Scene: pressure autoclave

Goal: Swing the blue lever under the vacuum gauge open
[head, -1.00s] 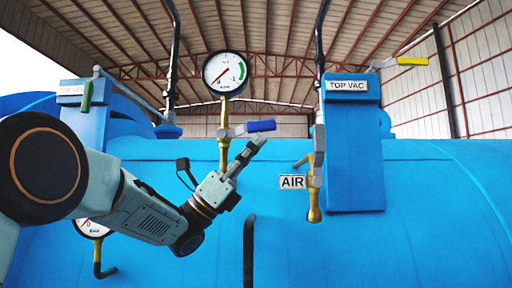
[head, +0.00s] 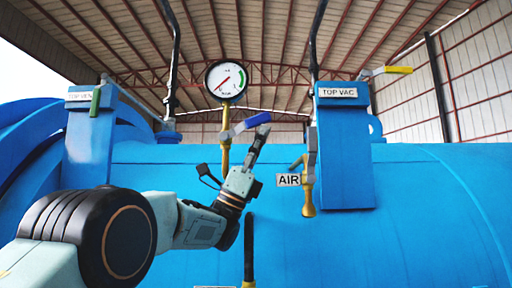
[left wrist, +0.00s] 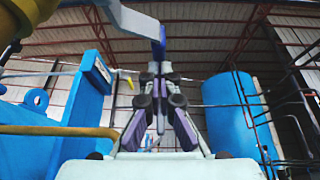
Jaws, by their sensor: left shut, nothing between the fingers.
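The vacuum gauge (head: 226,80) is a round white dial on a brass pipe above the blue tank. Its lever (head: 256,121) has a blue grip on a grey arm, fixed to the pipe below the dial. The lever slants up to the right. My left gripper (head: 264,130) is shut and empty, with its tips at the right end of the blue grip, partly overlapping it. In the left wrist view, the closed fingertips (left wrist: 159,70) are just below the blue grip (left wrist: 157,37). Whether they touch it is unclear. My right gripper is out of view.
A brass valve (head: 308,190) beside the AIR label (head: 288,180) stands right of my gripper. The blue TOP VAC box (head: 343,150) is further right, with a yellow lever (head: 398,69) above. A green lever (head: 95,102) is at the left box. A black pipe (head: 249,240) rises below.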

